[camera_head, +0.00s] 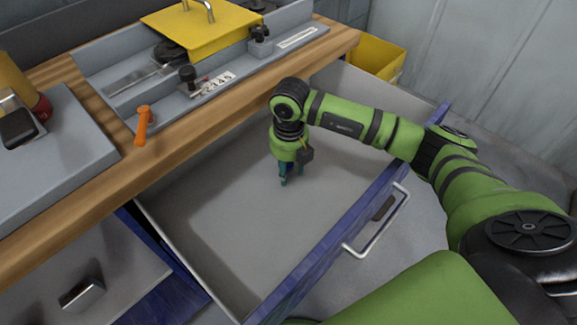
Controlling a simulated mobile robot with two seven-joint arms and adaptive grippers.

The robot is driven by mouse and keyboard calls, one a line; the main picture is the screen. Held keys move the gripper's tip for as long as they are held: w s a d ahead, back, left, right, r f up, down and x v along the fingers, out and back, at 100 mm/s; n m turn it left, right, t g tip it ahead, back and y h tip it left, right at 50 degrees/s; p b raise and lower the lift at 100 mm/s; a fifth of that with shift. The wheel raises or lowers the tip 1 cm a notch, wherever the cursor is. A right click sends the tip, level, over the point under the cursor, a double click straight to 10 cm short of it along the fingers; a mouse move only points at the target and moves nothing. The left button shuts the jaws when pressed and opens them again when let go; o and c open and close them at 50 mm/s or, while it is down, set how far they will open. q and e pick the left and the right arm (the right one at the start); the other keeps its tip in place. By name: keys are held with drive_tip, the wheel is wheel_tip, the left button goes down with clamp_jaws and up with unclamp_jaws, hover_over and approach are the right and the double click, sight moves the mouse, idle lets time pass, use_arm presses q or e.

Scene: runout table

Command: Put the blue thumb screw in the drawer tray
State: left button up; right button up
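The drawer tray (225,225) is pulled open below the bench, with a pale grey floor and a blue front. My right gripper (290,177) points down over the drawer floor, inside its walls. Its teal fingers look small and dark, and I cannot tell whether they are apart or closed on something. I cannot make out the blue thumb screw for certain; it may be hidden at the fingertips. My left gripper is not in view.
A yellow bin (376,60) is beyond the drawer. A silver block (82,294) lies lower left. The drawer floor looks clear around my gripper.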

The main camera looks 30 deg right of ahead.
sight(289, 164)
wheel_tip(289, 164, up, 12)
drive_tip(key=shift+s+r, duration=0.15)
drive_tip(key=shift+r, duration=0.05)
idle(0.4)
